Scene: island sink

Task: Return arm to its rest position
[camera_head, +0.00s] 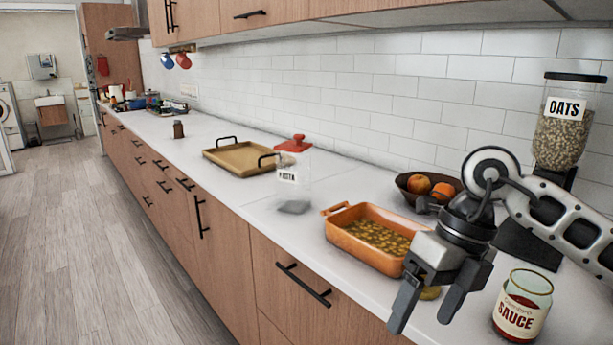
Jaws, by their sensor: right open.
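My right gripper (428,308) is at the lower right, reaching in from the right over the counter's front edge. Its two grey fingers point down and stand apart, with nothing between them. The gripper body covers the right end of an orange baking dish (350,243) holding a yellow-brown food. Part of a yellowish item (430,293) shows just behind the fingers. My left gripper is not in this view.
A sauce jar (521,306) stands right of the gripper. A fruit bowl (409,192), an oats dispenser (563,125), a clear pasta container (292,186) and a tray (238,160) stand on the white counter (240,192). The floor at left is clear.

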